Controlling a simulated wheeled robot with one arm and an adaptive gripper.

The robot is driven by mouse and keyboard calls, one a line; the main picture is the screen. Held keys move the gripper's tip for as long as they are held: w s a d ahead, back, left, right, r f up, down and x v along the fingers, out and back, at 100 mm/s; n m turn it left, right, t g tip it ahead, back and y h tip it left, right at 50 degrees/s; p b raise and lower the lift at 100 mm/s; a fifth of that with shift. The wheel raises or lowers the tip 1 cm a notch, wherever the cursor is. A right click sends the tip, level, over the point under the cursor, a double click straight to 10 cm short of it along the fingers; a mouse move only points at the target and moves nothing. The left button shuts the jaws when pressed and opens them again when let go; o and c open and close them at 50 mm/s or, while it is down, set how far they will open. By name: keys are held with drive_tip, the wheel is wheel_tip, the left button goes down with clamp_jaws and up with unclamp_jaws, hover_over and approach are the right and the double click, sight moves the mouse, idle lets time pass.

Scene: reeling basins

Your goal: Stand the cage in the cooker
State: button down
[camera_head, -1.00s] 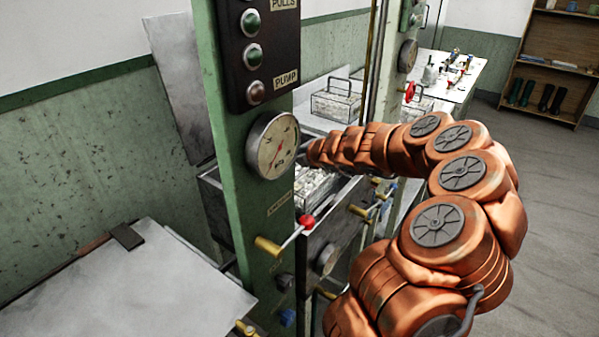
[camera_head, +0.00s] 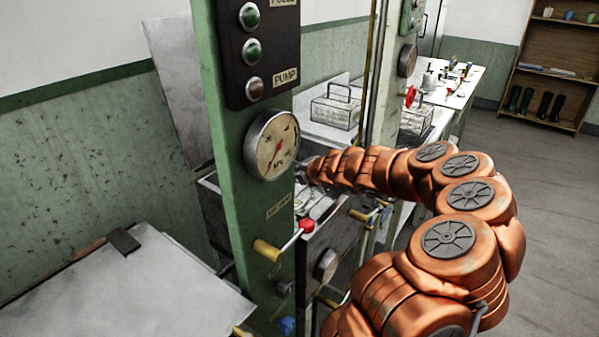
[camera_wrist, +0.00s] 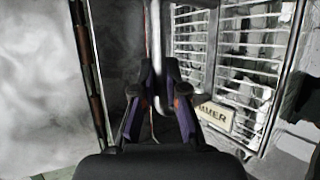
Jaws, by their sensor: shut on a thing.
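The cooker (camera_head: 333,238) is the grey metal tank behind the green post in the head view. My gripper is hidden in the head view, at the end of my copper-coloured arm over the tank. In the wrist view my gripper (camera_wrist: 160,95) is shut on a grey bar, which looks like the cage's handle. The cage (camera_wrist: 262,58), a wire grid with pale lumps inside, shows at the right of the wrist view. In the head view the cage is mostly hidden by the tank wall and arm; I cannot tell whether it touches the bottom.
The green post (camera_head: 225,140) with a dial (camera_head: 271,145) stands close to the tank. A red-knobbed lever (camera_head: 306,225) sticks out in front. Another wire cage (camera_head: 335,108) stands farther back. A metal table (camera_head: 130,285) is at the lower left; open floor lies right.

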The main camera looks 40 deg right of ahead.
drive_tip(key=shift+f, duration=0.4)
drive_tip(key=c, duration=1.2)
unclamp_jaws()
drive_tip(key=shift+s+r, duration=0.1)
drive_tip(key=shift+r, duration=0.7)
drive_tip(key=p+v, duration=0.2)
drive_tip(key=v, duration=0.9)
drive_tip(key=shift+s, duration=0.3)
drive_tip(key=shift+a+r, duration=0.1)
drive_tip(key=shift+r, duration=0.05)
